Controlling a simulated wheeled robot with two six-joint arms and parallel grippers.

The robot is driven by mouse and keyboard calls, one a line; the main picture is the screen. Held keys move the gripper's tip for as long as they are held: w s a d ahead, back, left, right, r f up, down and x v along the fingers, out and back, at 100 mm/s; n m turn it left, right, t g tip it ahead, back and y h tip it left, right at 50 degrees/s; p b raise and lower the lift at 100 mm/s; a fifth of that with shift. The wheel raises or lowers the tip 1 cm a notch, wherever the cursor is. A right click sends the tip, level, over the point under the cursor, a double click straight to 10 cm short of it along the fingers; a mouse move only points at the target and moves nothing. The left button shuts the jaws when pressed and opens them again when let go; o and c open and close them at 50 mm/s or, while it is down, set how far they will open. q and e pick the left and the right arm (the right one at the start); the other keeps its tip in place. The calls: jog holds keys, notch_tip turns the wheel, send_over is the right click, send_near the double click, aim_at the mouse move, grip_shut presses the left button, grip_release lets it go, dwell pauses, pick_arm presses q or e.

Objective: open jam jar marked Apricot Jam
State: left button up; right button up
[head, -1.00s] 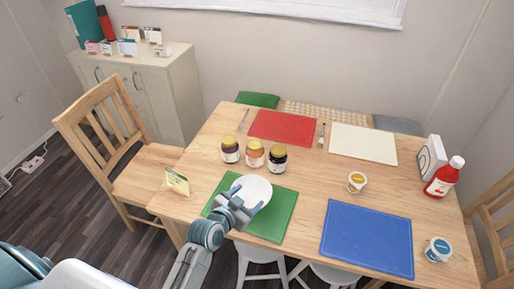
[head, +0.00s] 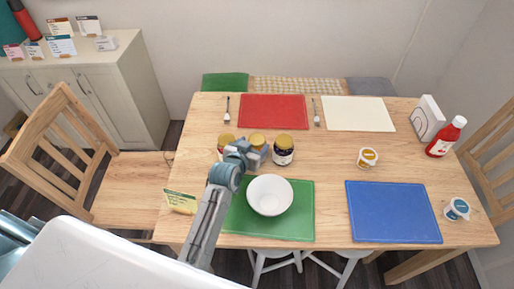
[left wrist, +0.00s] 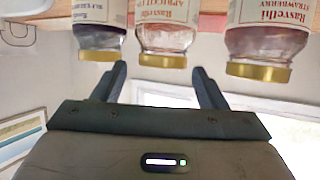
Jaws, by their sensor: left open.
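Three jam jars with gold lids stand in a row on the table. The middle one, labelled Apricot, has an orange look and a gold lid (head: 257,138); in the upside-down left wrist view it is the middle jar (left wrist: 168,38). My left gripper (head: 248,148) is open and close in front of it, partly hiding its body in the head view. In the left wrist view its fingers (left wrist: 160,78) appear on either side of that jar's lid; I cannot tell whether they touch. The strawberry jar (left wrist: 268,40) and the dark jar (head: 283,152) flank it. My right gripper is not in view.
A white bowl (head: 270,195) sits on a green mat (head: 300,225), near my left arm. A card (head: 180,202) stands at the table's left edge. A blue mat (head: 393,212), a small tub (head: 367,158) and a red bottle (head: 446,137) are further right.

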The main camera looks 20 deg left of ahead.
aim_at(259, 139)
pick_arm(q)
jog(key=shift+x, duration=0.9)
jog(key=shift+w+a+f+p, duration=0.15)
jog(key=shift+w+f+p, duration=0.1)
jog(key=shift+w+p, duration=0.15)
jog(key=p+x, duration=0.1)
jog(key=x, duration=0.2)
jog(key=shift+f, duration=0.25)
jog(key=shift+w+f, duration=0.25)
jog(key=shift+w, duration=0.2)
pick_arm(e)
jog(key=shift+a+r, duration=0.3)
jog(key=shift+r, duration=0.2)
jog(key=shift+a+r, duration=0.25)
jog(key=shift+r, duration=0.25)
pick_arm(q)
jog(key=shift+s, duration=0.1)
jog(key=shift+c, duration=1.1)
jog(key=shift+r, duration=0.1)
jog(key=c, duration=0.8)
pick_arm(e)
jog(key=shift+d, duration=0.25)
